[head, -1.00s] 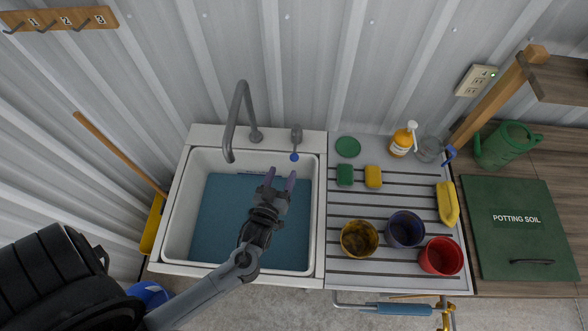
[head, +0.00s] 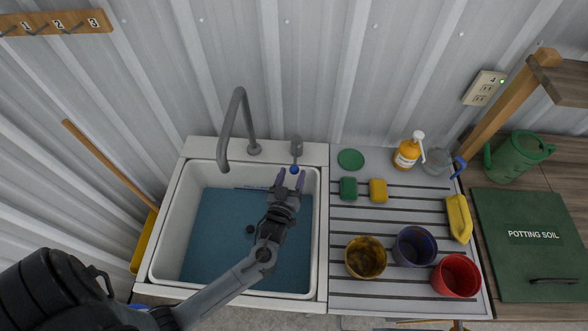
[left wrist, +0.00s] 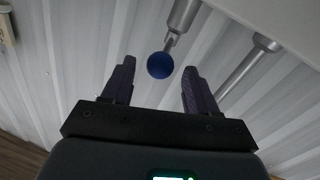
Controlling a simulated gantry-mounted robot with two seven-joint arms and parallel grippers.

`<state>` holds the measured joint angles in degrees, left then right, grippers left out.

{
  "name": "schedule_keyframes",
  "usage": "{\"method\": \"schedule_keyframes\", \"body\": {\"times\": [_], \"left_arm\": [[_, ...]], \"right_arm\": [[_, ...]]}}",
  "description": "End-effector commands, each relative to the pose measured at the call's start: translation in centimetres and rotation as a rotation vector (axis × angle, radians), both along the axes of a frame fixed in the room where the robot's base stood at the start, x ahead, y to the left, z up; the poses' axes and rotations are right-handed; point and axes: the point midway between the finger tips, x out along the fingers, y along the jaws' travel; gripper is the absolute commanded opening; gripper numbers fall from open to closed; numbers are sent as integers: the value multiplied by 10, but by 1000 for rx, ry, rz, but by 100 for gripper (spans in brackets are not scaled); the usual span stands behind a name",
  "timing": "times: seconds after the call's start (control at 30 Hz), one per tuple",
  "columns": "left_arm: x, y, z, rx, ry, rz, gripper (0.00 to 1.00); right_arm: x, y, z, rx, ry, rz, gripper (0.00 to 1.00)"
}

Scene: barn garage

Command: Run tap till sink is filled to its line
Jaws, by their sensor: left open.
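The sink (head: 170,225) is a white basin with blue water (head: 215,235) in it and a dark drain showing through. A faint marking (head: 245,187) runs along its back wall just above the blue; its text is too small to read. The grey tap spout (head: 230,130) arches over the basin. Right of it is the tap lever (head: 297,147) with a blue ball knob (head: 294,169). My left gripper (head: 290,180) is open, its fingertips just at the knob. In the left wrist view the knob (left wrist: 159,65) sits between the two spread fingers, with gaps on both sides.
The slatted drainboard (head: 345,275) on the right holds a yellow pot (head: 366,257), a blue pot (head: 414,246), a red pot (head: 456,276), sponges and a soap bottle (head: 408,153). A broom handle (head: 110,165) leans at the left. The corrugated wall stands close behind the tap.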

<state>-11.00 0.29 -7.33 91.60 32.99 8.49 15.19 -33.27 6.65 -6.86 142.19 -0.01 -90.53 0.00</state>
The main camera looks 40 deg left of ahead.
Motion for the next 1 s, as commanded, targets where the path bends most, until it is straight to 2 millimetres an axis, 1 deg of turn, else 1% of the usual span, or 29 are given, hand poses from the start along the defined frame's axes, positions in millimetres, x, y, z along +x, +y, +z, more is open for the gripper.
{"method": "schedule_keyframes", "body": {"times": [0.03, 0.1, 0.23, 0.4, 0.63, 1.0], "left_arm": [[7, 3, 1, 2, -2, -1, 59], [14, 6, 0, 1, -1, -1, 59], [22, 10, 0, 0, 0, -1, 59], [27, 12, 0, -1, -1, -1, 59], [27, 12, 0, 0, 1, 0, 59], [26, 12, 0, 0, 1, 0, 2]], "right_arm": [[0, 0, 0, 1, 0, -1, 0], [0, 0, 0, 1, 0, -1, 0], [0, 0, 0, 1, 0, -1, 0], [0, 0, -1, 1, 0, -1, 0], [0, -1, -1, -4, 1, 3, 0], [0, -2, -1, -9, 2, 6, 0]]}}
